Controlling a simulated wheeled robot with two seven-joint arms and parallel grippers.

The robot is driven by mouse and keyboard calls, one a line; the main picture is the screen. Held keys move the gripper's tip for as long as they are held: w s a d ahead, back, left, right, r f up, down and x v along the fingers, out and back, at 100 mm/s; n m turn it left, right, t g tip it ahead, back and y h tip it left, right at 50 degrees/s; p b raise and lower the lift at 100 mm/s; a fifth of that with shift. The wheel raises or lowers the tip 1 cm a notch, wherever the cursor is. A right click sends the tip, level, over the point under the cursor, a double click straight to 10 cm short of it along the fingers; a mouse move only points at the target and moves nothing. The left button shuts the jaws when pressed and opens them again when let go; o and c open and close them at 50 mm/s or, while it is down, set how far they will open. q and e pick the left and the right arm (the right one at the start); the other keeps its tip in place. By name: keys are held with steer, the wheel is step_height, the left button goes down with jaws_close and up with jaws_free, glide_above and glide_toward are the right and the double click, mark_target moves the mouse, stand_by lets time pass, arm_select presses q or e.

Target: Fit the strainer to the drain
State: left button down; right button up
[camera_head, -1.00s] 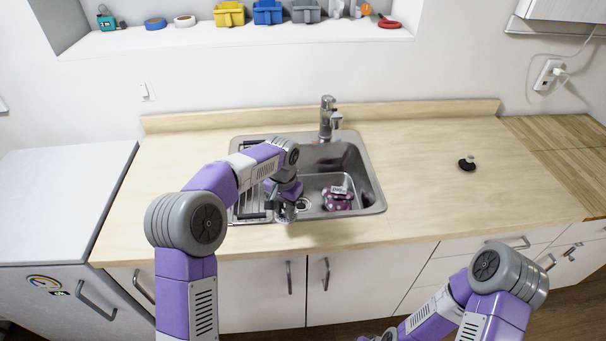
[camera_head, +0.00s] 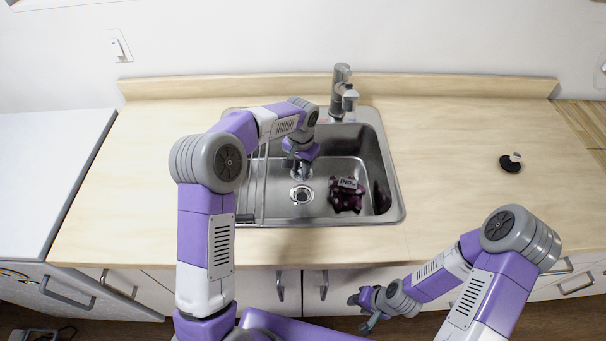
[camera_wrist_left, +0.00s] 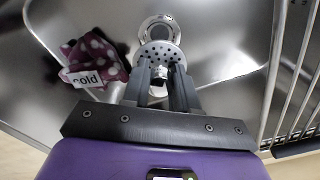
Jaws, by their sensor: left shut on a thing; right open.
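The drain (camera_head: 301,194) is a round metal opening in the sink floor, clear in the head view. In the left wrist view the drain (camera_wrist_left: 158,24) lies just past the strainer. The strainer (camera_wrist_left: 160,54) is a perforated metal disc with a small knob. My left gripper (camera_wrist_left: 160,76) is shut on the strainer's knob. In the head view my left gripper (camera_head: 301,168) hangs inside the sink, behind the drain and apart from it. My right gripper (camera_head: 368,308) is open and empty, low in front of the cabinets.
A dark polka-dotted item (camera_head: 345,199) with a label, reading "cold" in the wrist view, lies right of the drain. A wire rack (camera_head: 255,190) spans the sink's left side. The faucet (camera_head: 341,90) stands behind. A black round object (camera_head: 510,163) lies on the right counter.

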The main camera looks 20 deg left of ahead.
mark_target(301, 173)
arm_select(q)
steer(key=f, duration=0.2)
steer(key=f+b, duration=0.1)
steer(key=f, duration=0.1)
steer(key=shift+w, duration=0.2)
steer(key=shift+s+r, duration=0.1)
steer(key=shift+r, duration=0.1)
arm_select(e)
steer(key=shift+w+f, duration=0.2)
steer(key=shift+f, duration=0.85)
steer(key=shift+r, duration=0.1)
arm_select(q)
steer(key=shift+f+b, duration=1.6)
steer(key=shift+f, duration=1.35)
arm_select(e)
step_height(301, 173, down, 3)
steer(key=shift+f, duration=0.15)
arm_select(q)
steer(key=shift+p, duration=0.3)
arm_select(e)
steer(key=shift+r, duration=0.35)
arm_select(q)
steer(key=shift+f+b, duration=0.8)
steer(key=shift+f, duration=0.45)
arm_select(e)
steer(key=shift+f, duration=0.8)
